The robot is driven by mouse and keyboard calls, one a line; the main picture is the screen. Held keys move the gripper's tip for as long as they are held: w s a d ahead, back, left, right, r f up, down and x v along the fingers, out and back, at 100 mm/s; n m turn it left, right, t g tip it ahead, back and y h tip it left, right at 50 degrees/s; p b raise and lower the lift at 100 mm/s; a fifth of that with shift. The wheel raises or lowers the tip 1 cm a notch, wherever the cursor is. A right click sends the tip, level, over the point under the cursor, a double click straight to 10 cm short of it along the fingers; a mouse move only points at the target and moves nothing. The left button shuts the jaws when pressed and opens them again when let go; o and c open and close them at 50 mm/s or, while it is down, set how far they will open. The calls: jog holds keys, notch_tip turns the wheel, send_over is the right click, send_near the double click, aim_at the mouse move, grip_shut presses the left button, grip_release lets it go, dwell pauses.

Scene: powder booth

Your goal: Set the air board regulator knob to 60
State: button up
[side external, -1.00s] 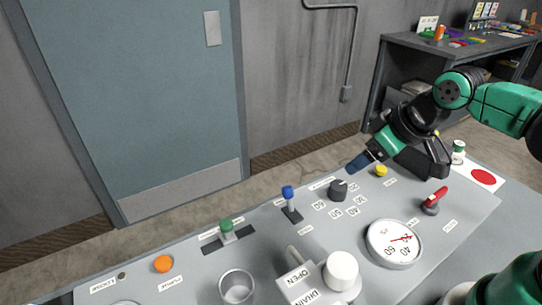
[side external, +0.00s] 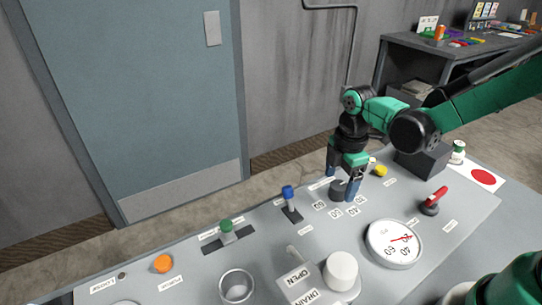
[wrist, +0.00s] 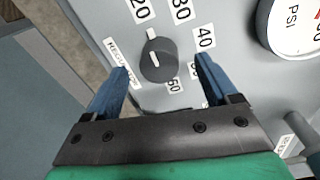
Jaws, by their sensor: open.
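The dark grey regulator knob (side external: 338,189) stands on the grey control panel, partly hidden behind my gripper in the side view. In the wrist view the knob (wrist: 160,66) has a white pointer line facing the top of the picture, roughly toward the 20 label (wrist: 140,9). Labels 30, 40 and 60 (wrist: 174,86) also show around it. My gripper (side external: 343,188) points down over the panel at the knob. Its blue fingers are open on either side of the knob, with visible gaps in the wrist view.
A round PSI gauge (side external: 393,243) sits in front and to the right. A blue-topped lever (side external: 288,196) is to the left, a yellow button (side external: 380,171) behind right, and a red-handled valve (side external: 436,198) farther right. A dark box (side external: 424,160) stands at the back.

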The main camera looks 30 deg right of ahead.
jog(key=shift+f, duration=0.9)
grip_shut()
